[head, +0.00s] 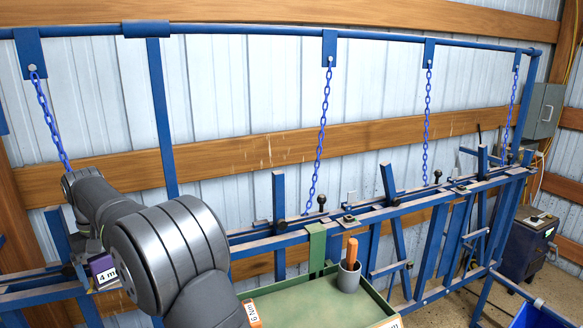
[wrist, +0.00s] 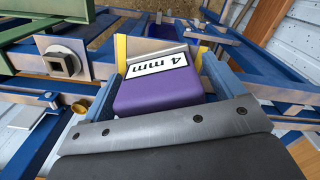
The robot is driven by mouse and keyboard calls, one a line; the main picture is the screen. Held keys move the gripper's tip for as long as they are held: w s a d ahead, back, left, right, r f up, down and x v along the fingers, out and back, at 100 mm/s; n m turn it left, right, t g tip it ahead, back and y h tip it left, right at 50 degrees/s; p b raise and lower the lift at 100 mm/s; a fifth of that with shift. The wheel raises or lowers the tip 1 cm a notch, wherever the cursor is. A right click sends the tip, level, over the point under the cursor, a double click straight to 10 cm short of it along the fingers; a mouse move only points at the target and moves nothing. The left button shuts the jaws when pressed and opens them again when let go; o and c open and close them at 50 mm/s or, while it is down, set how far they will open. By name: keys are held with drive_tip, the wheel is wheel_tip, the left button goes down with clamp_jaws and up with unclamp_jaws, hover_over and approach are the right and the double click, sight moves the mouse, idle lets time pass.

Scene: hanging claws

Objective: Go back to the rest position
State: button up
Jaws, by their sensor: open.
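My gripper (wrist: 160,48) is open, with its fingers on either side of a purple block (wrist: 160,92) that carries a white "4 mm" label. I cannot tell whether the fingers touch the block. In the head view the purple block (head: 103,271) shows at the lower left, beside the blue rail, partly hidden by my arm. My dark grey arm reaches across the lower left of the head view and hides most of the gripper.
A green tray (head: 300,300) at bottom centre holds a grey cup (head: 348,277) with an orange handle (head: 352,250) and labelled blocks at its edge. Several blue chains (head: 322,135) hang from the top bar. A blue frame rail (head: 400,208) with posts crosses the middle.

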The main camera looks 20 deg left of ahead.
drive_tip(key=shift+r, duration=1.6)
drive_tip(key=shift+r, duration=0.1)
idle(0.5)
